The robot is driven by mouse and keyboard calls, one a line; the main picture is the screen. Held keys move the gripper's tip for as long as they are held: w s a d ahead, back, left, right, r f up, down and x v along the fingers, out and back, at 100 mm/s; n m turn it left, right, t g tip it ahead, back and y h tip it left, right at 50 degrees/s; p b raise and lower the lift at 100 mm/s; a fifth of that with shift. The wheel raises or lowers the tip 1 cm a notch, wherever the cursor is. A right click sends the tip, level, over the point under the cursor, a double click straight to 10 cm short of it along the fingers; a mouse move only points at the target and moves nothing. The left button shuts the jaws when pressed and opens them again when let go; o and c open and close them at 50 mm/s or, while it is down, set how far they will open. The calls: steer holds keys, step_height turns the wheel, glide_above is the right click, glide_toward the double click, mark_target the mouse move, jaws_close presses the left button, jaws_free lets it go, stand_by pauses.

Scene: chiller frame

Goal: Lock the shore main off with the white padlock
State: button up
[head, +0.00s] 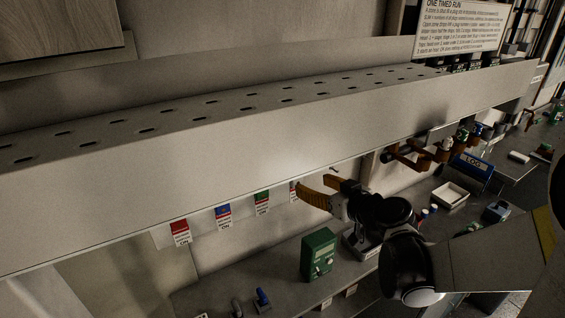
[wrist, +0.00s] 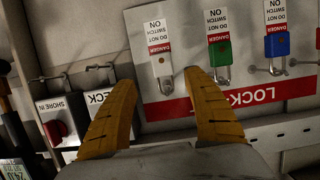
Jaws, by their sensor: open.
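The white padlock (wrist: 165,86) hangs on the lock board (wrist: 185,107) below a red-and-white danger tag, upside down in the wrist view. My gripper (wrist: 158,82) is open, its two yellow fingers on either side of the padlock in that view. Whether they touch it I cannot tell. In the head view my gripper (head: 313,190) is by the rightmost tag under the long beam; the white padlock cannot be made out there.
A green padlock (wrist: 220,55) and a blue padlock (wrist: 277,45) hang beside the white one. In the head view, the long perforated beam (head: 220,130) overhangs the tags. A green box (head: 318,253) stands on the bench below; a white tray (head: 450,195) is farther right.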

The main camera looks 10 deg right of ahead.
mark_target(299, 179)
steer(key=x, duration=0.2)
steer(key=shift+w+a+f, duration=0.2)
steer(key=shift+a, duration=0.1)
steer(key=b+x, duration=0.1)
steer(key=x, duration=0.5)
steer(key=shift+w+r, duration=0.1)
steer(key=shift+r, duration=0.1)
steer(key=shift+c, duration=0.4)
jaws_close()
